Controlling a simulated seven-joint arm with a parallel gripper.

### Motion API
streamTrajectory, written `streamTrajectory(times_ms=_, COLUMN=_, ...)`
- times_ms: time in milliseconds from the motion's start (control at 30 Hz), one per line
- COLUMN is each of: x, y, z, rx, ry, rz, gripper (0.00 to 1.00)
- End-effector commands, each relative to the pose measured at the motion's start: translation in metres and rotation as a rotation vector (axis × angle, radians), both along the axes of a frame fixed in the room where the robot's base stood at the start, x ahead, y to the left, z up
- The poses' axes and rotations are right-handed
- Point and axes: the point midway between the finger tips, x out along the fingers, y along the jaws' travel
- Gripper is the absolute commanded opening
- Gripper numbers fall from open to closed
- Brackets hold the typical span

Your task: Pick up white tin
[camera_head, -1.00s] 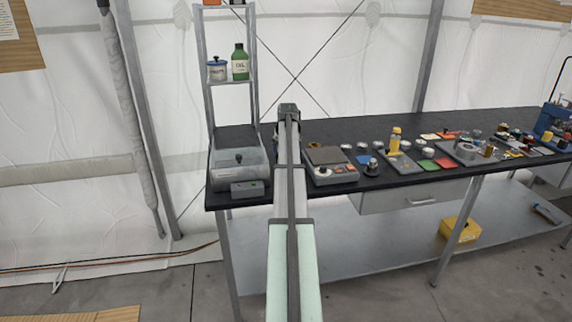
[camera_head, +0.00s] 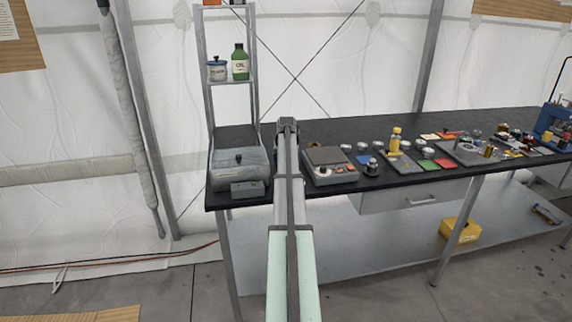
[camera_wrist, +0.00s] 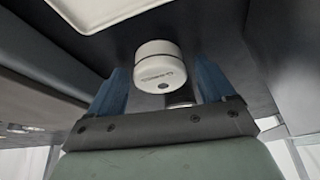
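A white round tin (camera_wrist: 160,66) with small lettering and a dark round spot on its side shows in the wrist view, upright on the dark surface. My gripper (camera_wrist: 165,84) has its two blue fingers apart, one on each side of the tin as seen in the picture. A gap shows between the tin and each finger; I cannot tell whether the fingertips reach around it or stop short. In the head view my arm (camera_head: 288,170) hides the fingers and this tin.
The black bench (camera_head: 320,195) holds a grey lidded box (camera_head: 238,170) left of my arm and a scale (camera_head: 328,172) to its right. Several small white round pieces and a yellow bottle (camera_head: 394,140) stand further right. A pale flat item (camera_wrist: 105,8) lies beyond the tin.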

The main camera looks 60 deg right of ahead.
Motion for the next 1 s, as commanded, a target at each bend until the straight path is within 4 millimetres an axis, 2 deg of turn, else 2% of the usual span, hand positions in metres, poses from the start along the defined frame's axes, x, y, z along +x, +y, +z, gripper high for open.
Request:
streamTrajectory(times_ms=67, x=0.000, y=0.000, z=0.000, rx=0.000, ry=0.000, rz=0.000, gripper=0.74)
streamTrajectory(times_ms=567, x=0.000, y=0.000, z=0.000, rx=0.000, ry=0.000, rz=0.000, gripper=0.27)
streamTrajectory(times_ms=833, x=0.000, y=0.000, z=0.003, rx=-0.001, ry=-0.001, rz=0.000, gripper=0.26)
streamTrajectory(times_ms=1000, x=0.000, y=-0.001, z=0.021, rx=-0.002, ry=-0.001, rz=0.000, gripper=0.26)
